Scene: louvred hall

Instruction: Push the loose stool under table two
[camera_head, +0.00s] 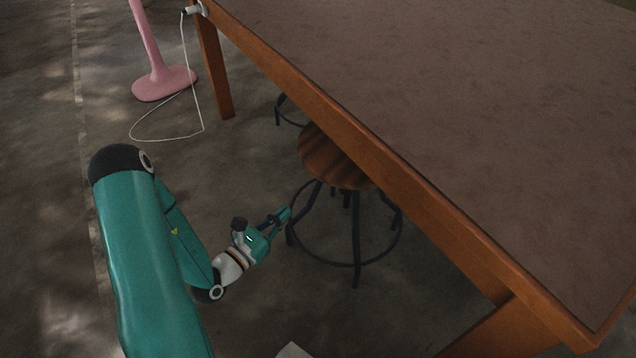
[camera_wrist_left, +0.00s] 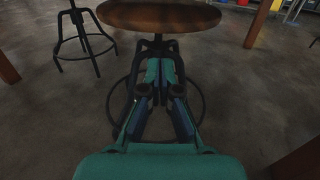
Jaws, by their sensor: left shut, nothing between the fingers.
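A stool with a round brown wooden seat (camera_head: 331,160) and dark metal legs with a foot ring stands at the near long edge of a large table (camera_head: 480,110). The table's edge hides part of the seat, so the stool is partly under it. My left gripper (camera_head: 286,213) is shut and empty, close to the stool's legs on the left, below seat height. In the left wrist view the gripper (camera_wrist_left: 161,64) points at the stool's central post, under the seat (camera_wrist_left: 158,15). I cannot tell whether it touches the stool. My right gripper is not in view.
A second stool (camera_wrist_left: 82,40) stands further off; its legs (camera_head: 289,112) show behind the table edge. Table legs (camera_head: 215,70) stand at the corners. A pink stand (camera_head: 163,83) and a looped white cable (camera_head: 170,138) are at upper left. The floor left of the table is open.

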